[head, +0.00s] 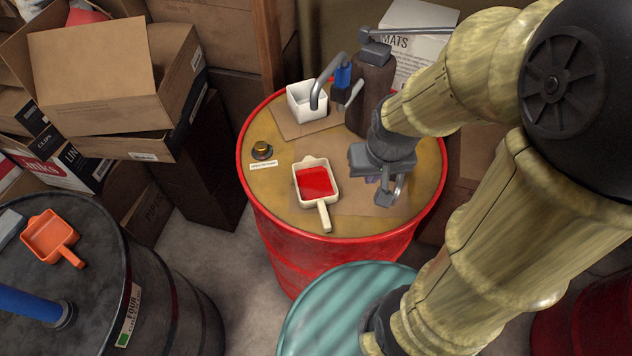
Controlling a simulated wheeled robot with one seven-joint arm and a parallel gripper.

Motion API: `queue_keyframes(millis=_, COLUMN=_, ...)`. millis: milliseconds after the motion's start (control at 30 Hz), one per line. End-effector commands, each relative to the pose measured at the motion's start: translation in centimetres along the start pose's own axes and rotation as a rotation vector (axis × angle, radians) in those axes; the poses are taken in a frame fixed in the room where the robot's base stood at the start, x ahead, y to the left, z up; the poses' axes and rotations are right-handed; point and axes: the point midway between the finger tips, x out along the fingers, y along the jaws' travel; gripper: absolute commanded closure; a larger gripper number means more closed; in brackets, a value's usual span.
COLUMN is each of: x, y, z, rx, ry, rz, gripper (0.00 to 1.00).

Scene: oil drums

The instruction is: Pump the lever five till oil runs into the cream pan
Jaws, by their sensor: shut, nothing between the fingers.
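The cream pan (308,168) sits on the ochre top of the red drum, its handle pointing toward me. A flat red fill (315,182) covers its inside; I cannot tell whether it is liquid. A dark brown pump body (372,92) stands at the back of the drum with a grey cap on top. Its curved grey spout (318,88) ends over a white square tub (304,106), apart from the pan. A grey bar (356,92) beside the pump may be the lever. My gripper (385,196) is shut and empty, right of the pan, partly hiding a small purple thing.
A small dark knob with a gold top (262,149) and a label stand left of the pan. A dark drum (95,260) at left holds an orange pan (50,238). A teal drum (335,310) stands in front. Cardboard boxes (90,75) crowd the back left.

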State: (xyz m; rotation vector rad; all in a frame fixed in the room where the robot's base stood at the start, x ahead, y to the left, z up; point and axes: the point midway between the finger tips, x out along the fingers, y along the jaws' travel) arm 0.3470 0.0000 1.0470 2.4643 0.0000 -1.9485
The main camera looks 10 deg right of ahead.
Motion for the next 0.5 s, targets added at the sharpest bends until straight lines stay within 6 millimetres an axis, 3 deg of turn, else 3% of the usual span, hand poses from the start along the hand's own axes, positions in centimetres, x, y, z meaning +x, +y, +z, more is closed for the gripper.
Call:
queue_keyframes(millis=33, x=-1.3, y=0.0, z=-0.3, rx=0.000, ry=0.000, rz=0.000, gripper=1.00)
queue_keyframes(millis=500, x=-7.1, y=0.0, z=-1.7, rx=0.000, ry=-0.001, rz=0.000, gripper=1.00)
